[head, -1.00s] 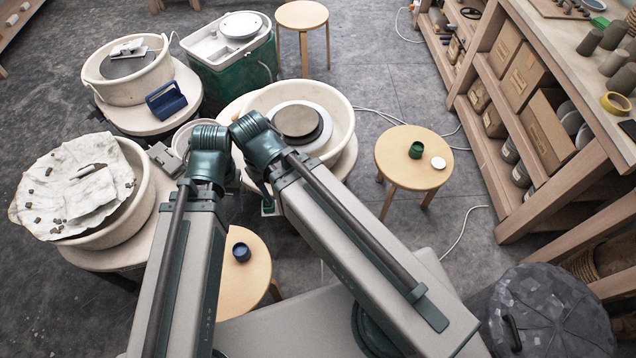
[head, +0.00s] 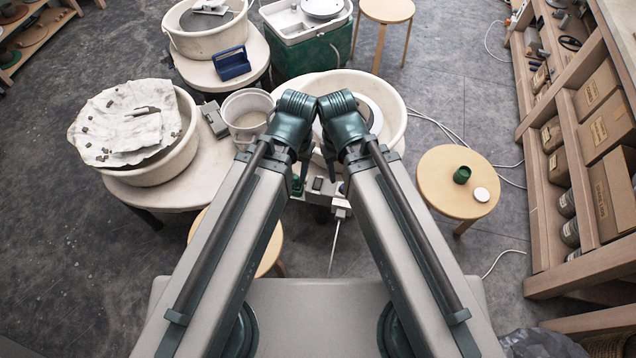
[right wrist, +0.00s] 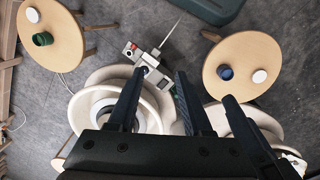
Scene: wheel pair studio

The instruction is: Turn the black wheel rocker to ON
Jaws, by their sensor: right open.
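The middle potter's wheel (head: 392,95) has a cream basin and a pale control box (head: 326,197) on its near side. The box bears a small dark rocker-like part (head: 317,183); its position is too small to read. The box also shows in the right wrist view (right wrist: 152,62), with red and dark parts on its face. My right gripper (right wrist: 161,72) is open and empty, its fingertips apart and overlapping the box in the picture. I cannot tell any contact. My left gripper is mostly hidden under its wrist beside the right one in the head view; its opening is unclear.
A stool (head: 445,200) with a green cup (head: 461,175) stands right of the wheel. Another stool (right wrist: 250,55) bears a blue cup (right wrist: 225,72). A grey-white bucket (head: 246,118) and a cloth-covered wheel (head: 130,125) are on the left.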

